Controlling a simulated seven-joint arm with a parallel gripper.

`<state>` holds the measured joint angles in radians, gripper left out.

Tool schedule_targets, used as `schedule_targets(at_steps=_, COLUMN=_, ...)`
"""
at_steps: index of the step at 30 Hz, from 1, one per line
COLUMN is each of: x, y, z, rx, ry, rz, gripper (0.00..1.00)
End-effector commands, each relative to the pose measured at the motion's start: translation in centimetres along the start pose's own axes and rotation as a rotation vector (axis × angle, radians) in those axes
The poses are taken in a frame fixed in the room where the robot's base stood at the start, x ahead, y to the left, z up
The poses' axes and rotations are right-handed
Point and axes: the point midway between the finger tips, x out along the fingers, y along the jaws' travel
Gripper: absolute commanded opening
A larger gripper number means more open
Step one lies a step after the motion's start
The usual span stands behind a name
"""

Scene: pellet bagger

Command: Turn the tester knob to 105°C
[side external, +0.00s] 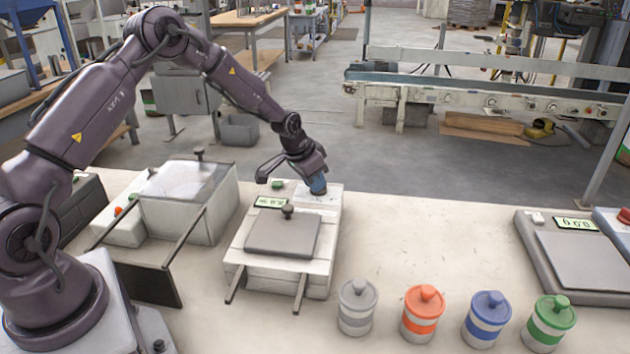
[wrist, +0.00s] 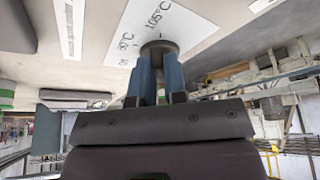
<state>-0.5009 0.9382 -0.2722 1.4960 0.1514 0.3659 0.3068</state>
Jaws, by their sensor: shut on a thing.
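The tester (side external: 277,254) is a pale box with a grey lid and a small green display (side external: 270,202) on its top. My gripper (side external: 318,188) is at the tester's back right corner, pointing down, with blue fingers. In the wrist view the two blue fingers (wrist: 161,75) are shut on the dark round knob (wrist: 160,46). A white dial label around the knob (wrist: 185,22) carries handwritten marks, one reading 105°C. The knob's pointer is hidden, so I cannot tell its setting. The display digits are too small to read.
A clear-lidded box (side external: 186,200) stands left of the tester. Lidded jars in grey (side external: 357,308), orange (side external: 422,314), blue (side external: 486,319) and green (side external: 548,323) stand along the front right. A scale (side external: 580,262) is at far right. Bench between tester and scale is clear.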

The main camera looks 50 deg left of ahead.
Motion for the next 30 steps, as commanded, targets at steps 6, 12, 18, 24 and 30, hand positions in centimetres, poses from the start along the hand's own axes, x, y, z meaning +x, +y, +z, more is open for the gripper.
schedule_targets(at_steps=6, x=-0.04, y=-0.19, z=0.11, rx=0.115, ry=-0.005, rz=0.05, gripper=0.0)
schedule_targets(at_steps=12, x=-0.01, y=-0.23, z=0.14, rx=0.175, ry=-0.007, rz=0.075, gripper=0.0)
schedule_targets(at_steps=18, x=-0.03, y=-0.25, z=0.12, rx=0.199, ry=-0.007, rz=0.084, gripper=0.0)
schedule_targets(at_steps=24, x=-0.02, y=-0.25, z=0.14, rx=0.201, ry=-0.008, rz=0.085, gripper=0.0)
schedule_targets(at_steps=30, x=-0.01, y=-0.25, z=0.16, rx=0.201, ry=-0.009, rz=0.085, gripper=0.22)
